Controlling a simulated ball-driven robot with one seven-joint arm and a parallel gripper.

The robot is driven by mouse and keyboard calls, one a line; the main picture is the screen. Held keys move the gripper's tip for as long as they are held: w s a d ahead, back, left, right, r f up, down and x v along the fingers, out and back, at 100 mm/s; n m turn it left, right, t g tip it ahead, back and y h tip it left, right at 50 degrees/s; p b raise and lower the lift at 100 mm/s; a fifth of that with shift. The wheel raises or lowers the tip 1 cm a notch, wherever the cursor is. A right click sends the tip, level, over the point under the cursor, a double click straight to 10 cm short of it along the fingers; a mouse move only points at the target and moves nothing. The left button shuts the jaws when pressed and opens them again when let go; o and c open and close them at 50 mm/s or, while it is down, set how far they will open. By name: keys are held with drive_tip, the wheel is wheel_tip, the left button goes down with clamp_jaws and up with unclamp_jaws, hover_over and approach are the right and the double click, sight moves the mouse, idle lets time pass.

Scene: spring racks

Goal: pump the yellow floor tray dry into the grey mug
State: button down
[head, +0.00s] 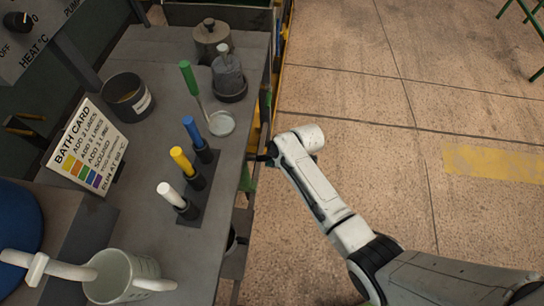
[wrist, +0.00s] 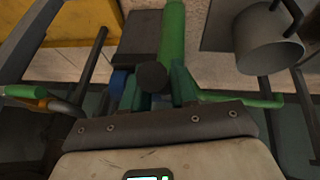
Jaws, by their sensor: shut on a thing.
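My gripper (wrist: 156,88) is low beside the bench in the wrist view, its green fingers shut around a dark round-ended handle (wrist: 152,77). A green tube (wrist: 172,35) rises just behind this handle; I cannot tell whether the two are joined. A grey mug (wrist: 268,42) with a dark handle is at the upper right, apart from my fingers. A mustard-yellow surface (wrist: 75,25) shows at the upper left; I cannot tell whether it is the floor tray. No water is visible. In the head view my gripper (head: 266,159) is partly hidden at the bench's right edge.
The grey bench (head: 165,240) holds a dark pot (head: 127,97), blue, yellow and white-handled tools in a rack (head: 190,205), a bath card (head: 88,145) and a white pitcher (head: 120,280). Open floor (head: 350,90) lies to the right.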

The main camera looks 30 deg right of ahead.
drive_tip(key=shift+r, duration=0.15)
drive_tip(key=c, duration=1)
unclamp_jaws()
drive_tip(key=v, duration=1)
drive_tip(key=shift+s+r+p, duration=0.15)
drive_tip(key=shift+r+p, duration=0.2)
